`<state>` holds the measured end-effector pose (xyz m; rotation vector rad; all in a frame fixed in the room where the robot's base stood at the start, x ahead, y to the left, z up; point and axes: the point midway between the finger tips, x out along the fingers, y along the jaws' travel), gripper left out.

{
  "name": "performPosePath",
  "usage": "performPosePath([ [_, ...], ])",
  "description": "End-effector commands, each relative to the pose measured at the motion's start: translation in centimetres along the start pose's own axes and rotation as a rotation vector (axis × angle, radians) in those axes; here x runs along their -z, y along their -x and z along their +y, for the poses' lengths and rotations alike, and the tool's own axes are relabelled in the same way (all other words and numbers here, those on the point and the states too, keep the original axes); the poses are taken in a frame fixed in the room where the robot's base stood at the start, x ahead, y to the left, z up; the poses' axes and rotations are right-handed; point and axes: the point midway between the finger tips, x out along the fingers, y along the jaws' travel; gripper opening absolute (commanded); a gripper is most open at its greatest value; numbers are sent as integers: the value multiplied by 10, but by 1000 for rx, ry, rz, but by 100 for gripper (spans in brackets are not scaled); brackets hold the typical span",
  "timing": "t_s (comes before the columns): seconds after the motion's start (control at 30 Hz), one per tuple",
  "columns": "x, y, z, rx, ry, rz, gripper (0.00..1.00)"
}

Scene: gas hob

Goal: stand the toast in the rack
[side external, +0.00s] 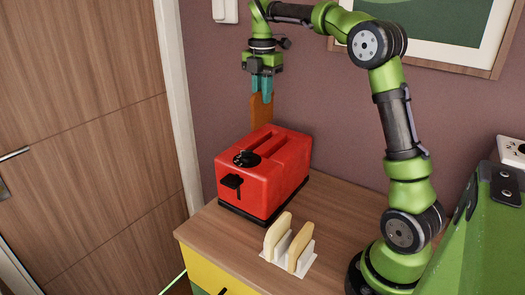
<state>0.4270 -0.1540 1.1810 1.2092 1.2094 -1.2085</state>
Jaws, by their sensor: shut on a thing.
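My gripper (262,88) points down and is shut on the top of a brown slice of toast (262,112). The toast is upright, at the far end of the red toaster (262,178). Its lower edge meets the toaster's far top edge in the picture; I cannot tell whether it is above, behind or partly in a slot. The white rack (288,259) stands on the counter in front of the toaster, to the right. Two pale slices (278,233) stand upright in it, with a gap between them.
The wooden counter (335,207) is clear between the toaster, the rack and my arm's base. A purple wall (215,75) with a framed picture (460,25) rises behind. A green object (490,215) stands at the right. The counter's front edge is close to the rack.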

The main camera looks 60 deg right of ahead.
Motion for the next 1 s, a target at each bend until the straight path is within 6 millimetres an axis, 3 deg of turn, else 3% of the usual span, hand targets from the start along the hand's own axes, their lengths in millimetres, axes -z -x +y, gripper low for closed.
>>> performPosePath([
  [0.27,0,3,0,-1,-1,0,0],
  [0.67,0,51,1,-2,-2,-1,0],
  [1.0,60,67,-33,-1,8,-3,0],
])
